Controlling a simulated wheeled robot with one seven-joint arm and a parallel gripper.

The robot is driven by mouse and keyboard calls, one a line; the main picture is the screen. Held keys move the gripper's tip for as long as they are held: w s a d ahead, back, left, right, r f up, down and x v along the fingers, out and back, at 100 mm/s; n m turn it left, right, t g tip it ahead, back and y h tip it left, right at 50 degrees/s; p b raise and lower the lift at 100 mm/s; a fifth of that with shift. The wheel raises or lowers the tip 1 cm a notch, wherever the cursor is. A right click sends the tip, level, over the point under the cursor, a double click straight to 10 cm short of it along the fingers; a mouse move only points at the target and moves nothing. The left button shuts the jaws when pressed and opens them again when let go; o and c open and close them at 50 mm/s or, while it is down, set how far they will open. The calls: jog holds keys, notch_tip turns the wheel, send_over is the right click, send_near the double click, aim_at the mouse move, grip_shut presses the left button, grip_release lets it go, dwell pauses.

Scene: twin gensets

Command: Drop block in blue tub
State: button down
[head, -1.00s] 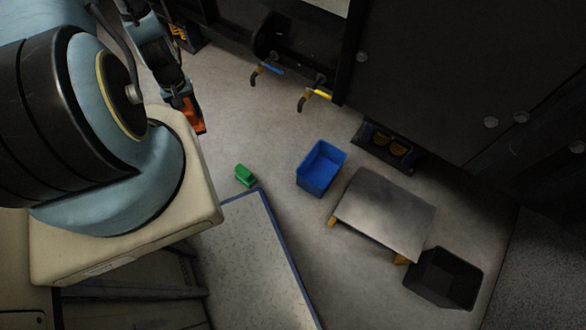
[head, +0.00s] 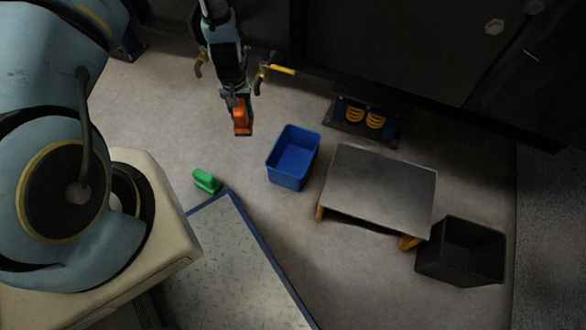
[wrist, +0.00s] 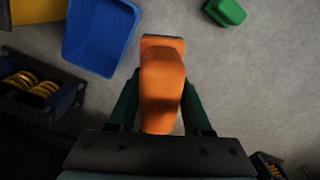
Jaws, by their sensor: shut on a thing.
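My gripper (head: 239,105) is shut on an orange block (head: 241,119) and holds it above the floor, up and to the left of the blue tub in the head view. In the wrist view the orange block (wrist: 162,85) sits between the two dark green fingers (wrist: 160,108). The blue tub (head: 293,157) stands on the floor, open at the top, and looks empty. It also shows at the upper left of the wrist view (wrist: 99,37), apart from the block. A green block (head: 206,181) lies on the floor to the left of the tub.
A low metal-topped table (head: 380,190) with yellow legs stands right of the tub, and a black bin (head: 461,250) is beyond it. Yellow springs (head: 365,117) and dark machine walls line the back. A blue-edged mat (head: 235,260) lies at the front.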

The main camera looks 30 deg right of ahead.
jog(key=s+d+f+m+b, duration=0.3)
jog(key=s+d+f+b, duration=0.8)
jog(key=d, duration=0.3)
notch_tip(320, 180, down, 6)
jog(key=b, duration=0.4)
jog(key=shift+a+r, duration=0.1)
jog(key=shift+c, duration=1.2)
grip_release()
notch_tip(320, 180, up, 8)
jog(key=p, duration=0.2)
jog(key=shift+f, duration=0.25)
